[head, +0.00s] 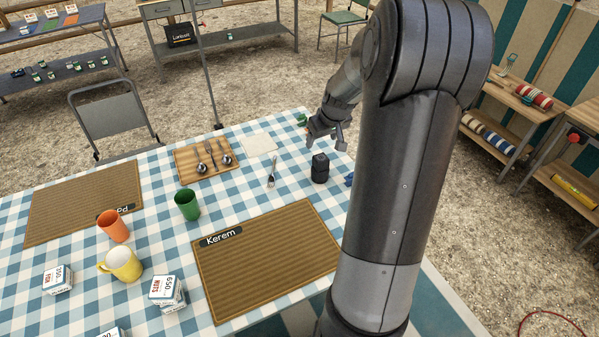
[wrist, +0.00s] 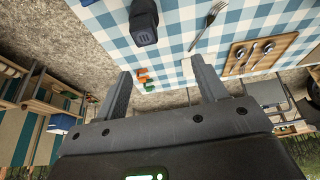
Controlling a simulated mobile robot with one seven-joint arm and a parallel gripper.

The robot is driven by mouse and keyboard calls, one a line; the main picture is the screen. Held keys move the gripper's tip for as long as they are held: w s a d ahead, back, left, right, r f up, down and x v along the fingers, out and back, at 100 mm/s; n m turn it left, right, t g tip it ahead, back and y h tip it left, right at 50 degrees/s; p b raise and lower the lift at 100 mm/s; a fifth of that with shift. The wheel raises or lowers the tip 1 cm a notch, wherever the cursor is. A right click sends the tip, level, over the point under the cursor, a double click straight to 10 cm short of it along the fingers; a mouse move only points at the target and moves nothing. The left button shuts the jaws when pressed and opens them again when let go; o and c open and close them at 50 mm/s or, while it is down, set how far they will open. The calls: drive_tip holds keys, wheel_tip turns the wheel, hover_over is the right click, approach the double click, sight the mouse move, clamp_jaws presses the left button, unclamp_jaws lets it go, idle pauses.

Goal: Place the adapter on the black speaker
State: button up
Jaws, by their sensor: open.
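The black speaker (head: 320,168) stands upright on the checked tablecloth, right of a fork. It also shows at the top of the wrist view (wrist: 144,22). My gripper (head: 327,135) is over the far edge of the table, beyond the speaker. In the wrist view my gripper (wrist: 161,74) is open, with nothing held between its fingers. Small orange pieces (wrist: 142,75) and a small green piece (wrist: 151,87) show between the fingers, apart from them. A green piece (head: 302,119) shows at the table's far edge. I cannot tell which thing is the adapter.
A fork (head: 271,176), a white napkin (head: 259,145) and a wooden board (head: 206,157) with cutlery lie nearby. A green cup (head: 187,204), orange cup (head: 114,226) and yellow mug (head: 121,264) stand left. A small blue thing (head: 349,179) is partly hidden by my arm.

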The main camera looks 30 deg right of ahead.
drive_tip(key=s+a+r, duration=0.4)
drive_tip(key=a+r, duration=0.4)
drive_tip(key=a, duration=0.1)
drive_tip(key=s+a+r, duration=0.4)
drive_tip(key=s+a, duration=0.3)
drive_tip(key=s, duration=0.4)
drive_tip(key=s+a+r+t, duration=0.1)
drive_tip(key=s+a+r, duration=0.3)
drive_tip(key=s+a, duration=0.3)
drive_tip(key=s, duration=0.4)
drive_tip(key=shift+s+a, duration=0.3)
drive_tip(key=shift+a, duration=0.05)
